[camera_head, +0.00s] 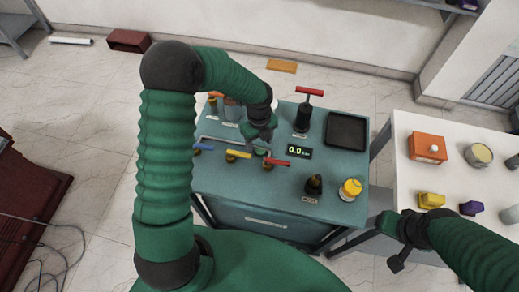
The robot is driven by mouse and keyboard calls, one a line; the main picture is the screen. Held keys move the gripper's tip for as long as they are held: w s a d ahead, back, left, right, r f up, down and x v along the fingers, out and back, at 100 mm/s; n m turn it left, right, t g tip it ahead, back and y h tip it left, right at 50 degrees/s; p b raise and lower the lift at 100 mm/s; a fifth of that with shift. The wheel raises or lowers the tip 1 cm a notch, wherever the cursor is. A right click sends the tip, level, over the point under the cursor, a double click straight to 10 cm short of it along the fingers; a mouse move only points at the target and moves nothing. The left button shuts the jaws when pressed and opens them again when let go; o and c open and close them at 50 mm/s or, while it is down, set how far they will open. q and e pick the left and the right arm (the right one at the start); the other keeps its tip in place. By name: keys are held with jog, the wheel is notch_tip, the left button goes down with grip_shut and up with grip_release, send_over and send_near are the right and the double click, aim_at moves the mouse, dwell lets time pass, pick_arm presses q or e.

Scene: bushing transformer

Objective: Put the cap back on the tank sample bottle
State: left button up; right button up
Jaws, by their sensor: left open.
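My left gripper (262,136) is open above the middle of the teal bench, pointing down over the row of coloured valve handles. A small pale green piece (262,152) shows just under its fingers; I cannot tell whether they touch it. A dark bottle-like item (313,185) stands upright near the bench's front, behind a small label. A yellow-topped jar (350,189) stands to its right. I cannot tell which item is the tank sample bottle or which is its cap. My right gripper (398,258) is low at the right, apart from these items; its finger opening is unclear.
The teal bench (230,183) carries blue, yellow and red handles, a display (299,152), a black tray (346,131) and a red T-handled black post (302,117). A white table (405,178) at the right holds an orange box (427,147) and several small items.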

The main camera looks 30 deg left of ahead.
aim_at(260, 151)
pick_arm(q)
jog(key=f, duration=0.3)
jog(key=shift+w+d, duration=0.1)
jog(key=shift+d, duration=0.1)
jog(key=shift+d+r, duration=0.15)
jog(key=shift+a, duration=0.2)
jog(key=c, duration=0.9)
jog(key=shift+d, duration=0.1)
grip_shut()
